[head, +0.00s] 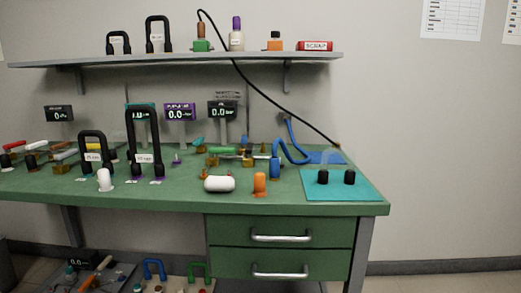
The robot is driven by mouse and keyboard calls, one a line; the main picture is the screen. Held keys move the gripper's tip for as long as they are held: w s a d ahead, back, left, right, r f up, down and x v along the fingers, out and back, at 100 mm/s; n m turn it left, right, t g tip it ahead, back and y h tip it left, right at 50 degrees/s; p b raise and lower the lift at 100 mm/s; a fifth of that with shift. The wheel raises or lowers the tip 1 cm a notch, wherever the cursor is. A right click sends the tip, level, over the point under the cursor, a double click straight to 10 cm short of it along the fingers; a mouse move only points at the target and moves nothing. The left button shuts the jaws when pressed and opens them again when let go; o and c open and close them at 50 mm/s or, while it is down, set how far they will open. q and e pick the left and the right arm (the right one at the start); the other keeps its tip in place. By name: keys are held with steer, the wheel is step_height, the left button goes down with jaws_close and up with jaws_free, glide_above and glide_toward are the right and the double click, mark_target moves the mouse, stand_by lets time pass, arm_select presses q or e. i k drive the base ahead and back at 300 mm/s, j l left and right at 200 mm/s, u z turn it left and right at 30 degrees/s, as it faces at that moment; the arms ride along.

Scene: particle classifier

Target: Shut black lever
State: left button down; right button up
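I cannot pick out the black lever for certain. Valve-like fittings with coloured handles lie on the green workbench (120,196), including a green handle (223,150) near the middle, with a small dark bar (232,158) just below it. A red handle (14,145) and a white handle (36,145) are at the far left, with dark parts beside them too small to make out. Neither of my grippers is in view.
Tall black handles (144,145) and a white cylinder (219,184) stand or lie toward the front. A teal mat (340,191) with two black knobs is at right. A black cable (265,90) hangs from the shelf (180,57).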

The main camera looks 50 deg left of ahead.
mark_target(249, 148)
steer(key=j+u, duration=0.15)
steer(key=u, duration=1.4)
steer(key=i+l+u, duration=0.15)
steer(key=i+u, duration=0.3)
steer(key=i+l+u, duration=0.4)
steer(key=i, duration=0.2)
steer(key=j, duration=0.1)
